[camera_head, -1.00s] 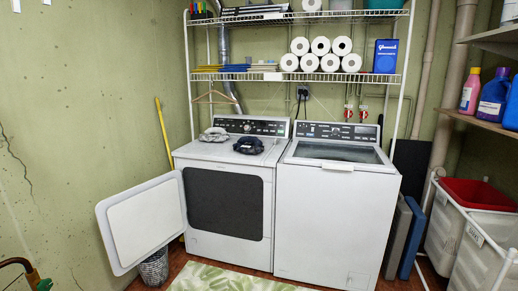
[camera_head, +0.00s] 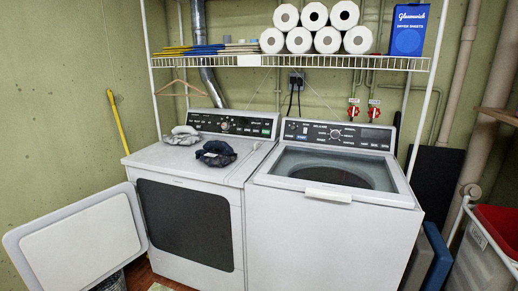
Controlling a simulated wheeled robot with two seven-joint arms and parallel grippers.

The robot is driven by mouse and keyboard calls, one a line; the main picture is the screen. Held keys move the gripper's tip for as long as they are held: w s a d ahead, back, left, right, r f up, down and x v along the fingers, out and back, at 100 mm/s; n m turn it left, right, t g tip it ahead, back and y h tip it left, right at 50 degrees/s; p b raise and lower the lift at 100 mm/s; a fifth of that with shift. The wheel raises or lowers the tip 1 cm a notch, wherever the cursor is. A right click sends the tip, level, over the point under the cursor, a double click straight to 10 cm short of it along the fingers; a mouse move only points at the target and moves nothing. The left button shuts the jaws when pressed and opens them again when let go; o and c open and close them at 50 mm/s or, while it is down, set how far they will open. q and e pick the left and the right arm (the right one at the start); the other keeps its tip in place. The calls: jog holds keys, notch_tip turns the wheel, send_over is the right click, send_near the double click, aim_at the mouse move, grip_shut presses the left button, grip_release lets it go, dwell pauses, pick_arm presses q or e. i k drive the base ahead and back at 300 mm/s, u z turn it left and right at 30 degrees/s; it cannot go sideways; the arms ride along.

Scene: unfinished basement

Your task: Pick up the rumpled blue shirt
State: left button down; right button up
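Two rumpled cloths lie on top of the left machine, a white dryer (camera_head: 190,177) with its door hanging open. The dark navy-blue one, which looks like the rumpled blue shirt (camera_head: 216,154), lies near the front right of the dryer top. A light grey crumpled cloth (camera_head: 183,136) lies just behind and to the left of it, close but apart. Neither of my grippers shows in the head view.
The open dryer door (camera_head: 83,240) juts out at the lower left. A white washer (camera_head: 330,230) stands right of the dryer. A wire shelf (camera_head: 300,62) with paper rolls (camera_head: 315,15) hangs above. A white hamper (camera_head: 480,250) stands at the lower right.

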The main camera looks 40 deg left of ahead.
aim_at(222, 154)
jog(key=u, duration=0.2)
jog(key=i, duration=1)
jog(key=u, duration=0.5)
